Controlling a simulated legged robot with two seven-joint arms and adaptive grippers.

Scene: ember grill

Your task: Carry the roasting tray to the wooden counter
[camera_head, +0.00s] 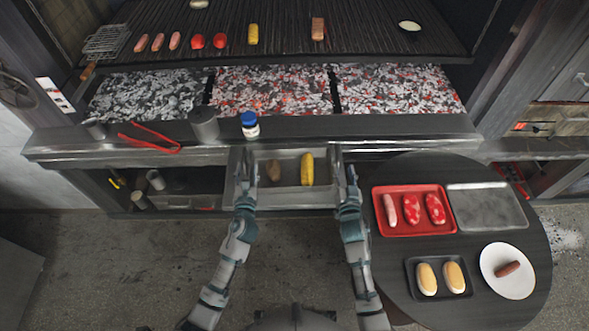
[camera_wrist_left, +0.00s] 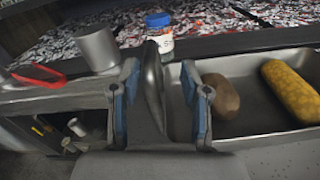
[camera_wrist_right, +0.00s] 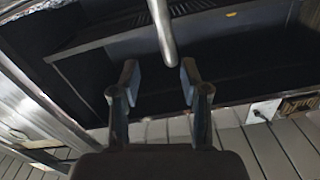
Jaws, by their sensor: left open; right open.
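The roasting tray (camera_head: 290,174) is a grey metal tray on the front shelf below the grill, holding a brown potato (camera_head: 274,170) and yellow corn (camera_head: 307,168). In the left wrist view the tray (camera_wrist_left: 258,112) lies right of the fingers. My left gripper (camera_head: 247,168) is open at its left end, with a grey handle bar (camera_wrist_left: 152,85) between the fingers. My right gripper (camera_head: 347,180) is open at its right end; a metal bar (camera_wrist_right: 163,30) shows ahead between its fingers. I cannot surely tell which surface is the wooden counter.
A round dark table (camera_head: 400,290) at right holds a red tray (camera_head: 410,230) of meat, an empty metal tray (camera_head: 487,207), a bun tray (camera_head: 440,293) and a white plate (camera_head: 494,285). A blue-lidded jar (camera_head: 250,125), grey cup (camera_head: 204,123) and red tongs (camera_head: 150,143) sit on the ledge.

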